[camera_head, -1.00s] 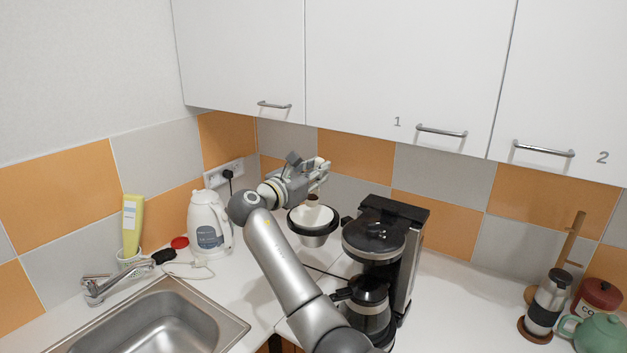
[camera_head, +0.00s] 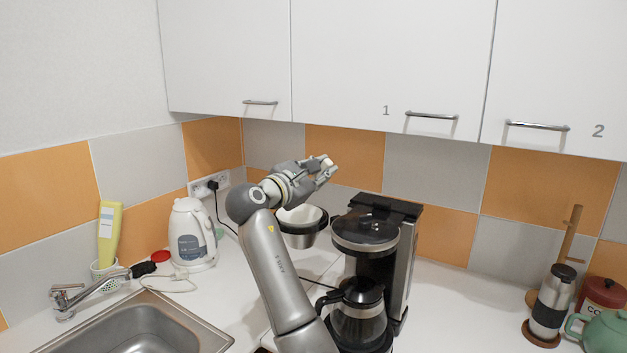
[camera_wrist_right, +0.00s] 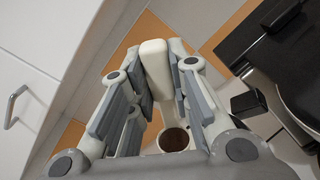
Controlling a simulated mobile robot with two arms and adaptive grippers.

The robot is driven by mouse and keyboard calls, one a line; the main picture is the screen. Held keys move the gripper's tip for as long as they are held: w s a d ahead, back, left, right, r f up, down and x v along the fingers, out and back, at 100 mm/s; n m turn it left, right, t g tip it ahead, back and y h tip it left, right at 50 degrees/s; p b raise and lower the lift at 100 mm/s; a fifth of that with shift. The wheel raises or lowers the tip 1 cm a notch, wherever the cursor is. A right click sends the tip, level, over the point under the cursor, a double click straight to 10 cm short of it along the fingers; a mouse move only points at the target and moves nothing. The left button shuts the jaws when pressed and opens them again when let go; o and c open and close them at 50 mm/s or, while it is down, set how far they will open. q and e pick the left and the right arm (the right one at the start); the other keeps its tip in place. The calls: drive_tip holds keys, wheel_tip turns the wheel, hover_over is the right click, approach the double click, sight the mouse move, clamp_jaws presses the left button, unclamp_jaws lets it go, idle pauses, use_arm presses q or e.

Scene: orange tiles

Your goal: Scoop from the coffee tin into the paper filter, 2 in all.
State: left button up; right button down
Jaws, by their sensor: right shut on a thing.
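My right gripper (camera_head: 322,172) is up beside the coffee maker, above the filter basket and to its right in the head view. It is shut on a pale scoop handle (camera_wrist_right: 155,62), seen between the fingers in the wrist view. Below it there, partly hidden by a finger, is a round cup shape with brown inside (camera_wrist_right: 174,139), apparently the scoop's bowl with coffee. The white paper filter (camera_head: 299,215) sits in a dark-rimmed steel basket (camera_head: 299,241), partly hidden by my arm. A red tin (camera_head: 603,294) lettered "CO" stands at the far right. My left gripper is out of view.
The coffee maker (camera_head: 401,222), with its glass jug (camera_head: 357,322), stands close right of the basket. The white kettle (camera_head: 189,238) and sink (camera_head: 150,330) are left. A grinder (camera_head: 551,300) and green teapot (camera_head: 603,333) are right. Wall cupboards hang above.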

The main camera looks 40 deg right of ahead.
drive_tip(key=shift+s+d+f+m+b, duration=0.2)
drive_tip(key=shift+s+f+m+b, duration=0.35)
drive_tip(key=shift+m+b, duration=0.55)
drive_tip(key=shift+s+d+f+m+b, duration=0.2)
drive_tip(key=shift+s+f+m+b, duration=0.45)
drive_tip(key=shift+m, duration=0.65)
drive_tip(key=shift+s+d+f+m+b, duration=0.2)
drive_tip(key=shift+s+f+m+b, duration=0.25)
drive_tip(key=shift+m+b, duration=0.7)
